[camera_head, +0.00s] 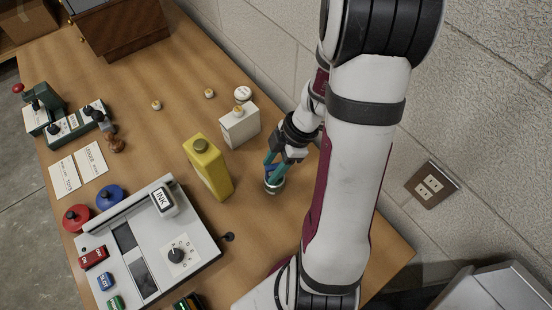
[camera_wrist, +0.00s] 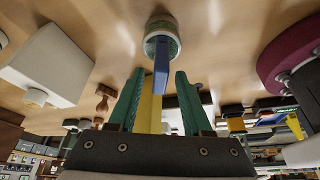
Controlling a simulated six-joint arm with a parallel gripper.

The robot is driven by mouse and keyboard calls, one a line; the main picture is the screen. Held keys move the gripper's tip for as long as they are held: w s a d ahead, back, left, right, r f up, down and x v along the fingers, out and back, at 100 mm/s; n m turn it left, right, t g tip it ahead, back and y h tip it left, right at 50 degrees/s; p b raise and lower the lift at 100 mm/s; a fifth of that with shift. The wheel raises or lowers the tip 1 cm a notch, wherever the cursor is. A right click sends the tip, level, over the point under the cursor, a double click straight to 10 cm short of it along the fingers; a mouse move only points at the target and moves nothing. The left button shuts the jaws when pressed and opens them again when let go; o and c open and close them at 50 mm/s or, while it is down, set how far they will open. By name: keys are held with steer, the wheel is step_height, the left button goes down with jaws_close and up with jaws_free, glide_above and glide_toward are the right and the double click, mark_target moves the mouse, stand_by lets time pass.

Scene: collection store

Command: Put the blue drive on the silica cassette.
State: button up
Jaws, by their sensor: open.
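The silica cassette, a small round canister with a pale rim and green side, stands on the table in the wrist view (camera_wrist: 162,25), and its lower part shows under my gripper in the head view (camera_head: 274,187). The blue drive (camera_wrist: 161,75), a slim blue stick, is at the cassette's top in the wrist view and appears to rest on it. My gripper (camera_wrist: 158,80) is open. Its two teal fingers are on either side of the drive, with a visible gap to each. In the head view my gripper (camera_head: 273,165) is low over the cassette and mostly hides the drive.
A yellow bottle (camera_head: 207,165) stands close left of my gripper, with a white bottle (camera_head: 240,126) behind. A grey machine (camera_head: 205,245) with an ink block fills the front left. Cards, stamps and green stands are at the far left. The wall is close on the right.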

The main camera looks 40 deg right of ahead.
steer(key=v, duration=1.2)
steer(key=s+a+r+m+g+h, duration=0.1)
steer(key=s+a+m, duration=0.4)
steer(key=a+m, duration=0.4)
steer(key=s+a+r+m+g+h, duration=0.1)
steer(key=s+a+r+m, duration=0.1)
steer(key=s+a+m, duration=0.3)
steer(key=a+m, duration=0.4)
steer(key=m, duration=0.1)
steer(key=shift+s, duration=0.25)
